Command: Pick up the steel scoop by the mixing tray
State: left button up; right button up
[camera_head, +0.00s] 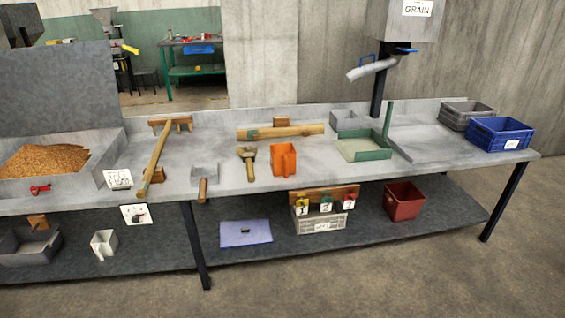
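A grey metal scoop (204,173) with a square head and a wooden handle lies on the workbench, its handle toward the front edge. To its left, a large grey tray (110,160) holds a heap of brown grain (45,160). A long wooden rake (156,155) lies between the tray and the scoop. Neither of my grippers is in view.
Right of the scoop are a wooden-handled tool (248,161), an orange container (284,160), a wooden roller (280,131) and a green-edged tray (364,148). A blue crate (500,134) stands at the right end. The lower shelf holds bins, including a red one (404,202).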

aim_at(201, 178)
jog(key=i+l+u, duration=0.3)
jog(key=i, duration=0.2)
jog(key=i+l+u, duration=0.3)
jog(key=i+l, duration=0.15)
